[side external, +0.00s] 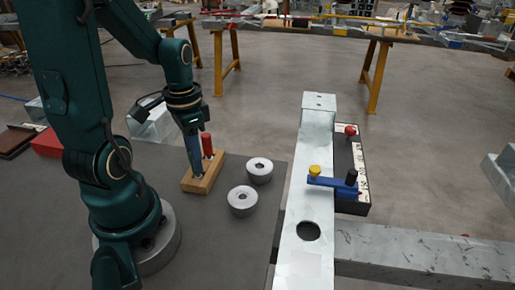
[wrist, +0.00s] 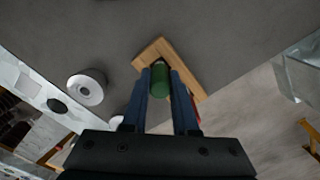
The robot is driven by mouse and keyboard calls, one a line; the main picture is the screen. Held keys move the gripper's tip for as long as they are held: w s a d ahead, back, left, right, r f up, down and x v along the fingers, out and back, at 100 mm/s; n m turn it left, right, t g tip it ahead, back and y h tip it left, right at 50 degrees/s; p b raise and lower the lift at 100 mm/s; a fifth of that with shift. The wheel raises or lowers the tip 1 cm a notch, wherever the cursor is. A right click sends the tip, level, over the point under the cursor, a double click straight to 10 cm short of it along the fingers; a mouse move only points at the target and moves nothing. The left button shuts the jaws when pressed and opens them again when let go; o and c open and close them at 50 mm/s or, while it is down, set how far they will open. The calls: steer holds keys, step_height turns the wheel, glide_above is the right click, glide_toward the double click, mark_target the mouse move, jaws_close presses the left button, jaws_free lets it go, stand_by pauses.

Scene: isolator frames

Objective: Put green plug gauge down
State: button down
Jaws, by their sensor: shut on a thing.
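The green plug gauge (wrist: 160,80) is between the two blue fingers of my gripper (wrist: 160,76), which is shut on it. It shows in the wrist view; in the side view I cannot pick it out behind the fingers. The wooden block (side external: 208,183) lies under my gripper, and its pale edge also shows in the wrist view (wrist: 150,51). The fingertips (side external: 197,172) are low at the block's near half. I cannot tell if the green gauge is seated in the block. A red plug gauge (side external: 207,145) stands upright at the block's far end.
Two grey metal rings (side external: 260,170) and (side external: 243,201) stand on the dark table right of the block. A red box (side external: 46,143) lies at left. The table front of the block is bare.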

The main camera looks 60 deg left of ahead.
steer(key=c, duration=0.7)
jaws_free()
steer(key=shift+f, duration=0.1)
step_height(320, 180, up, 12)
steer(key=d+t, duration=0.2)
steer(key=d, duration=0.2)
steer(key=d+t, duration=0.1)
steer(key=d, duration=0.3)
steer(key=d+f+t, duration=0.1)
steer(key=d+t, duration=0.1)
steer(key=d, duration=0.2)
steer(key=shift+w+d+t, duration=0.2)
steer(key=shift+w+t, duration=0.05)
steer(key=shift+t, duration=0.05)
